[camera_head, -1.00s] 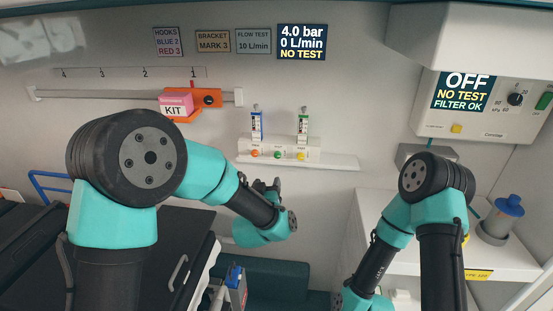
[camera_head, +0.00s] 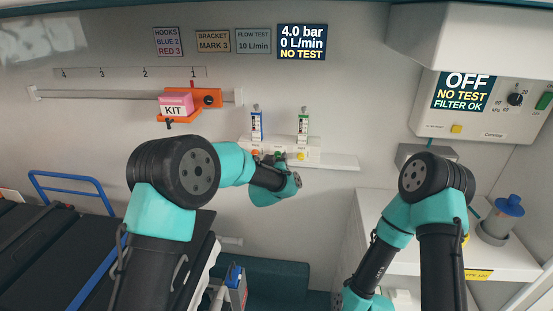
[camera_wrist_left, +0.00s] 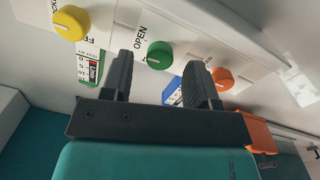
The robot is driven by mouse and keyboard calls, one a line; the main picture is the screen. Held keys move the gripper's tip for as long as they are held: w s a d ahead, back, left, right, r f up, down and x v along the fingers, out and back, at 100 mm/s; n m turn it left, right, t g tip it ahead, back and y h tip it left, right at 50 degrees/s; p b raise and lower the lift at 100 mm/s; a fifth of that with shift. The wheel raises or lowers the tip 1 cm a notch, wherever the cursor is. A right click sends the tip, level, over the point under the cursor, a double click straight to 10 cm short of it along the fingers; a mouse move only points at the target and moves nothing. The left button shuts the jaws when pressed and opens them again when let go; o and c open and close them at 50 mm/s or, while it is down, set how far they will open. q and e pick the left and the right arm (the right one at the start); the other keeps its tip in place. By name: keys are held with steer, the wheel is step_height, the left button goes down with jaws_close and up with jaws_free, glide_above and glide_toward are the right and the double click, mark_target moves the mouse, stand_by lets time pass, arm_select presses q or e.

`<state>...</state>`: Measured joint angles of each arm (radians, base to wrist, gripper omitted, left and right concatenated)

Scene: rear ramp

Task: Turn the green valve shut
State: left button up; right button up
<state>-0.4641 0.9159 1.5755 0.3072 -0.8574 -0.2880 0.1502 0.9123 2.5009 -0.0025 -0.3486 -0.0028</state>
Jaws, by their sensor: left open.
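The green valve (camera_wrist_left: 160,55) is a round knob with a pale pointer line on a white panel beneath the word OPEN. In the left wrist view it shows between the two fingers of my left gripper (camera_wrist_left: 157,78), slightly beyond their tips. The fingers are spread and nothing is held; contact with the knob cannot be told. In the head view the left gripper (camera_head: 279,157) is at the panel and the green knob is mostly hidden by it. My right gripper does not show clearly; its arm hangs at the right.
A yellow knob (camera_wrist_left: 71,22) and an orange knob (camera_wrist_left: 222,79) flank the green one closely. Two flowmeters (camera_head: 256,124) stand above the panel. A pink KIT box (camera_head: 175,105) sits on an orange bracket to the left. The wall display (camera_head: 302,42) reads 4.0 bar, 0 L/min, NO TEST.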

arm_select(q)
steer(key=shift+w+d, duration=0.15)
steer(key=shift+w, duration=0.4)
steer(key=shift+c, duration=0.4)
steer(key=c, duration=0.8)
steer(key=shift+c, duration=0.2)
